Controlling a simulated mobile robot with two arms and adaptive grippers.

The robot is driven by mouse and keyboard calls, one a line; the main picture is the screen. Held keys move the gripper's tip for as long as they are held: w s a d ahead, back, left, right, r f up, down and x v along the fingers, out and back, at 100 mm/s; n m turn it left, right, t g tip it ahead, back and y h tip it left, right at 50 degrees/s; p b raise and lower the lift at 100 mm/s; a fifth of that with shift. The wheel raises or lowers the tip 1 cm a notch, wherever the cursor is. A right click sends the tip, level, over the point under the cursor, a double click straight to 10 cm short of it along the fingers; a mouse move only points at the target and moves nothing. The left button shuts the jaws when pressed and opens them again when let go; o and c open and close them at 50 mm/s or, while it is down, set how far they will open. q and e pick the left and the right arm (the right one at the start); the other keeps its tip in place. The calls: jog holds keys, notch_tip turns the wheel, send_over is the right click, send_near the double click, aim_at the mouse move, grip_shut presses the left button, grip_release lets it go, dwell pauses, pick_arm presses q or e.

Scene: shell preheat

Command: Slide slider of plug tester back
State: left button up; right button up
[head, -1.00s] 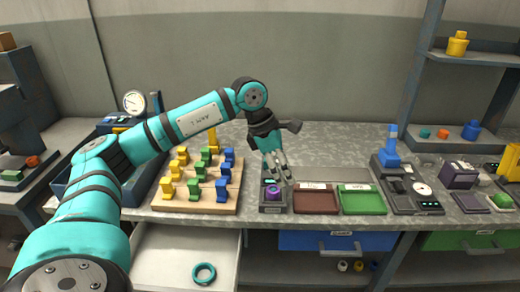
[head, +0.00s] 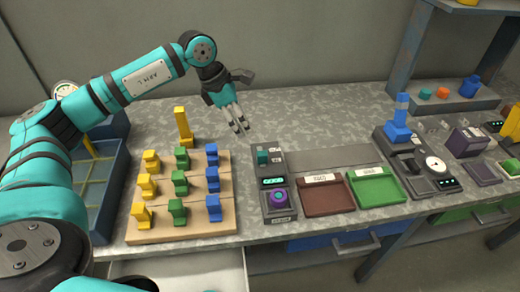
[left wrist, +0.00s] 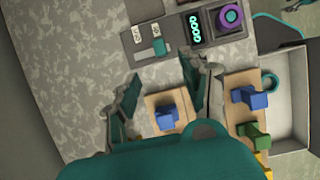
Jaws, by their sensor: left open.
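The plug tester (head: 266,208) is a dark grey unit on the bench. Its teal slider (head: 262,157) sits at the tester's far end; the left wrist view also shows the slider (left wrist: 160,48). A purple round plug (head: 280,198) sits in the tester's near end. My left gripper (head: 240,125) is open and empty, above the bench behind and left of the tester, apart from the slider. In the left wrist view its fingers (left wrist: 160,78) point toward the tester.
A wooden rack (head: 180,228) with yellow, green and blue plugs stands left of the tester. A brown tray (head: 327,209) and a green tray (head: 375,198) lie to its right. The bench behind the tester is clear.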

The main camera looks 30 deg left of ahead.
aim_at(262, 153)
pick_arm(q)
jog(key=p+x, duration=0.1)
jog(key=x, duration=1.2)
jog(key=shift+p, duration=0.4)
jog(key=shift+w+f, duration=0.15)
jog(key=shift+f, duration=0.4)
jog(key=shift+d, duration=0.1)
jog(key=shift+c, duration=0.8)
grip_shut()
pick_arm(e)
jog(key=shift+w+a+r, duration=0.1)
jog(key=shift+w+r, duration=0.1)
jog(key=shift+r, duration=0.35)
jog(key=shift+w+a+r, duration=0.1)
jog(key=shift+w+r, duration=0.05)
jog(key=shift+r, duration=0.35)
